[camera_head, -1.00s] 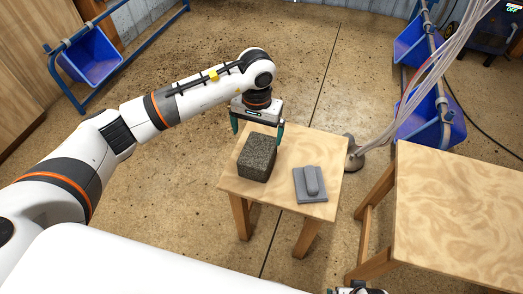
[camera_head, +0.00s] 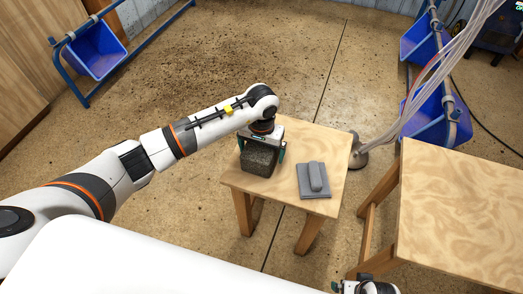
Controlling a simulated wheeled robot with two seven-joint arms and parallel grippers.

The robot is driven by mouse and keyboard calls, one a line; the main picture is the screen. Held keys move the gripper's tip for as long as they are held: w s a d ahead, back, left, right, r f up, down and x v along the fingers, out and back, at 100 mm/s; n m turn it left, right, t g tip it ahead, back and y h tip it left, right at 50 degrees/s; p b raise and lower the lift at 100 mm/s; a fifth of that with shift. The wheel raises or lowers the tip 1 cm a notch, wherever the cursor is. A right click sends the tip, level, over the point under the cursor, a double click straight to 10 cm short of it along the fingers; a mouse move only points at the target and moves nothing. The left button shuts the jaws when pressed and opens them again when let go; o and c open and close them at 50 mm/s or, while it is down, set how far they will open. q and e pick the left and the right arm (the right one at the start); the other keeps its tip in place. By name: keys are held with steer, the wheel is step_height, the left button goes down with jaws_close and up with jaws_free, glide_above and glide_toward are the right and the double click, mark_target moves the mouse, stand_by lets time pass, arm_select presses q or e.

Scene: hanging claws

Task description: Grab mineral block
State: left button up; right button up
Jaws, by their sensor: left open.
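The mineral block (camera_head: 259,160), a dark grey speckled cuboid, sits on the left part of the small wooden table (camera_head: 325,148). My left gripper (camera_head: 261,155) is over the block from above, with its open green fingers on either side of it. The gripper body hides the block's top. Whether the fingers touch the block I cannot tell. Part of my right gripper (camera_head: 366,286) shows at the bottom edge, cut off by the frame, so its jaws cannot be read.
A grey tool with a handle on a flat plate (camera_head: 314,181) lies on the table, right of the block. A larger wooden table (camera_head: 465,215) stands at the right. Blue bins (camera_head: 94,53) hang on racks. A bundle of pale cables (camera_head: 430,90) hangs at the right.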

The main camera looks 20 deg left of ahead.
arm_select(q)
steer(key=c, duration=1.9)
steer(key=shift+w+r, duration=0.15)
steer(key=shift+r, duration=0.05)
steer(key=shift+c, duration=0.8)
